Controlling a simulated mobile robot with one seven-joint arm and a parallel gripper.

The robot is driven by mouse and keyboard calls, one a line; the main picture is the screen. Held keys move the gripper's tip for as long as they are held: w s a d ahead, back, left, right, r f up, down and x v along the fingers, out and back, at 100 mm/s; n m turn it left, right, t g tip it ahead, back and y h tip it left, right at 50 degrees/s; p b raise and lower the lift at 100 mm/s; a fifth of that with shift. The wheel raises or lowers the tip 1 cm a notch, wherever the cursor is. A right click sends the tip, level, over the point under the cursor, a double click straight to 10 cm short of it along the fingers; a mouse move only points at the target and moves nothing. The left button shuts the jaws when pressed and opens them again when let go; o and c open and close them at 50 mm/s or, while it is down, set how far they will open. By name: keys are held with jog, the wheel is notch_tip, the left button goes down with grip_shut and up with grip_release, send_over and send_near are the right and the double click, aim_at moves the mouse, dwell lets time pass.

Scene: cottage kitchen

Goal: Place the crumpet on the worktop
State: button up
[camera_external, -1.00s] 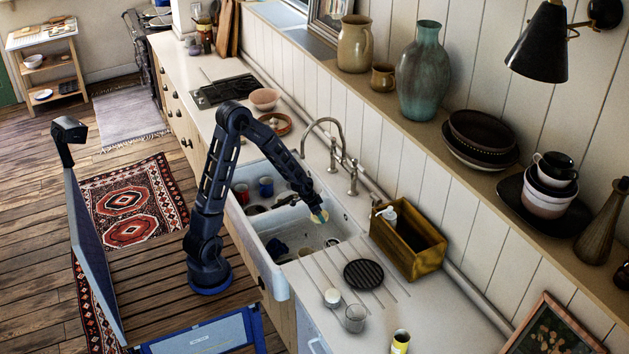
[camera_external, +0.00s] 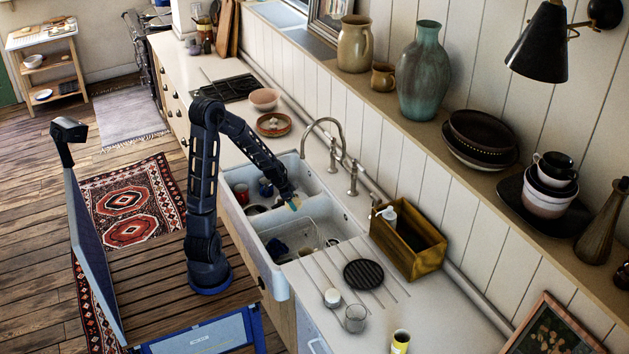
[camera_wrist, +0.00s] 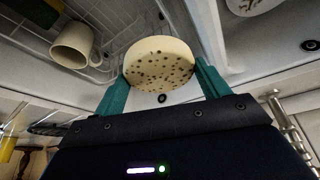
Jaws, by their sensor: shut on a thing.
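The crumpet (camera_wrist: 158,64) is a pale round disc with small dark holes. In the wrist view it sits between the two green fingertips of my gripper (camera_wrist: 157,82), which is shut on it. In the external view my gripper (camera_external: 294,203) hangs over the divider area of the double sink (camera_external: 343,228), and the crumpet shows only as a small pale patch at its tip. The worktop (camera_external: 309,277) runs along the wall on both sides of the sink; its near part has drainer grooves.
A black round trivet (camera_external: 363,274), a white-topped jar (camera_external: 332,297) and a glass (camera_external: 355,318) stand on the near worktop. A wooden caddy (camera_external: 408,243) and the tap (camera_external: 340,145) stand behind the sink. Mugs lie in the basins, one pale mug (camera_wrist: 72,45). A pink bowl (camera_external: 264,99) stands beyond.

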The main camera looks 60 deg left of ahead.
jog(key=w+a+r+n, duration=0.1)
jog(key=w+a+r, duration=0.15)
jog(key=a, duration=0.65)
jog(key=w+a+r+n, duration=0.1)
jog(key=a+r, duration=0.2)
jog(key=a, duration=0.6)
notch_tip(320, 180, up, 12)
jog(key=n+y, duration=0.2)
jog(key=n, duration=0.2)
send_over(236, 154)
jog(key=s, duration=0.2)
jog(key=f, duration=1.8)
jog(key=shift+w+d+f, duration=0.2)
jog(key=shift+f, duration=0.15)
jog(key=o, duration=0.8)
jog(key=shift+f, duration=0.1)
jog(key=shift+c, duration=0.2)
jog(key=v, duration=1.2)
jog(key=shift+d, duration=0.25)
